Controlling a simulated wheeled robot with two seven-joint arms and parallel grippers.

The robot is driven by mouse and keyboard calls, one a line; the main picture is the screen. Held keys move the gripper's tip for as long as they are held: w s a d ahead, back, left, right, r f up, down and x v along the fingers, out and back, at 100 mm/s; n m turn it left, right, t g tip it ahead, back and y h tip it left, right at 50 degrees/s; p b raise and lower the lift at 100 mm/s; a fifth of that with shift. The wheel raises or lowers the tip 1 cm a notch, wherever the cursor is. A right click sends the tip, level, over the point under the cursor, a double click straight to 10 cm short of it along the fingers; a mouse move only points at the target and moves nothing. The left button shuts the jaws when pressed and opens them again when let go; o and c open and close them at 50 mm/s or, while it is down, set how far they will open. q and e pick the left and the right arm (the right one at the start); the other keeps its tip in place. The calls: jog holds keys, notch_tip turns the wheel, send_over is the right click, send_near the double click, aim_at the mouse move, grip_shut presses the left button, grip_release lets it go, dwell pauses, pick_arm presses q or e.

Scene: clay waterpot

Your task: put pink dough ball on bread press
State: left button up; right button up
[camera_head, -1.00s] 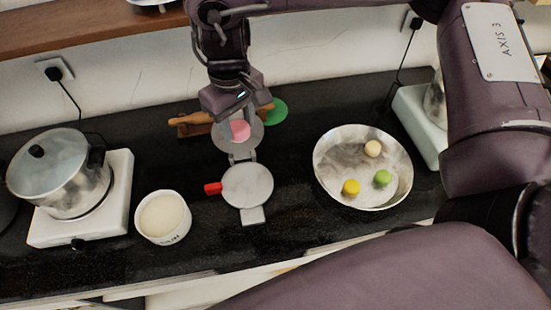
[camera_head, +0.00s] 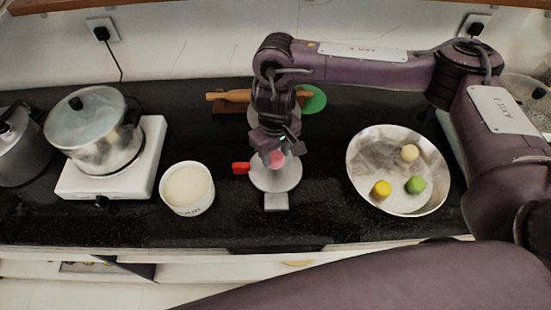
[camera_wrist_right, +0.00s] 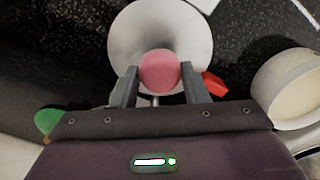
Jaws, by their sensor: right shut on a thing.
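The pink dough ball (camera_head: 277,160) is held by my right gripper (camera_head: 276,152). It also shows in the right wrist view (camera_wrist_right: 160,70), between the two fingers of my right gripper (camera_wrist_right: 160,76). The bread press has a round silver plate (camera_head: 278,183) at the front, with a red handle (camera_head: 241,168) on its left side. In the right wrist view the plate (camera_wrist_right: 160,28) lies behind the ball. I cannot tell the gap between ball and plate. My arm hides much of the rear part of the press. My left gripper is not in view.
A metal bowl (camera_head: 364,190) at the right holds a yellow, a green and a cream ball. A white bowl (camera_head: 187,206) stands left of the press. A lidded pot (camera_head: 95,130) sits on a white stove. A rolling pin (camera_head: 232,95) and a green disc (camera_head: 314,99) lie behind.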

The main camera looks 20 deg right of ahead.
aim_at(276, 161)
notch_tip(276, 161, down, 2)
jog(key=shift+f, duration=0.25)
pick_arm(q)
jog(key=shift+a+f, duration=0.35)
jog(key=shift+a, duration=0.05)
pick_arm(e)
jog(key=shift+f, duration=0.2)
jog(key=o, duration=0.9)
pick_arm(q)
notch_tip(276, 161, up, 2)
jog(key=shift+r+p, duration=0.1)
jog(key=shift+p, duration=0.75)
pick_arm(e)
notch_tip(276, 161, up, 12)
jog(key=shift+r, duration=0.25)
